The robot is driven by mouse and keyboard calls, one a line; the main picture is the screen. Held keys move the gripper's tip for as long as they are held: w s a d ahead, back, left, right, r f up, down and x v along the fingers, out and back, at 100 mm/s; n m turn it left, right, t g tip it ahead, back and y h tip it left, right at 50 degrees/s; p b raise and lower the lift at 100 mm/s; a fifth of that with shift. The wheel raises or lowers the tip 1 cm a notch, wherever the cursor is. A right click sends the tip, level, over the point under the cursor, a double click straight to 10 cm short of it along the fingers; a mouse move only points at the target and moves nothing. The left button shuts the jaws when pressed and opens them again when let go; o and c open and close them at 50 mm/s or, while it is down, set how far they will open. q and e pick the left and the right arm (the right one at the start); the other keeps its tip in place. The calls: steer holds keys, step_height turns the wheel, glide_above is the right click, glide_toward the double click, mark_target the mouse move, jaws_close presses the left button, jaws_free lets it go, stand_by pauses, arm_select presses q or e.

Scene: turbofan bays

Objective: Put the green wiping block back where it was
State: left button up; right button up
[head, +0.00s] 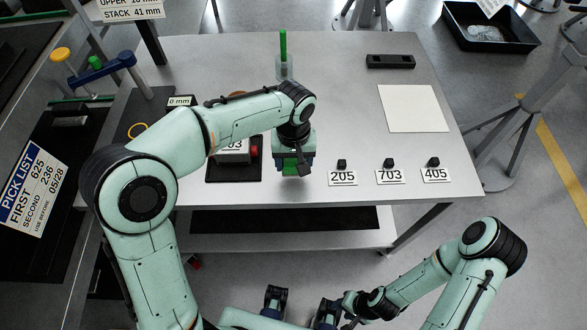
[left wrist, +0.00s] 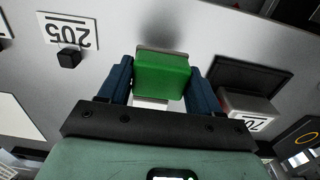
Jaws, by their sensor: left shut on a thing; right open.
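My left gripper (head: 293,164) is over the front middle of the grey table. It is shut on the green wiping block (left wrist: 162,75), with one blue finger on each side of it. In the head view the green block (head: 290,169) shows only in part below the gripper. A grey-brown edge shows just beyond the block in the left wrist view; I cannot tell whether the block touches the table. My right gripper (head: 300,306) is open and empty, low in front of the table.
Small black blocks stand by labels 205 (head: 343,179), 703 (head: 390,177) and 405 (head: 436,175). A dark tray (head: 218,174) with a labelled grey box is left of the gripper.

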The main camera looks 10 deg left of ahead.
mark_target(293, 170)
arm_select(q)
steer(key=shift+f, duration=1.9)
steer(key=shift+f+b, duration=0.2)
steer(key=shift+b, duration=0.1)
steer(key=o, duration=1)
steer(key=shift+r, duration=0.1)
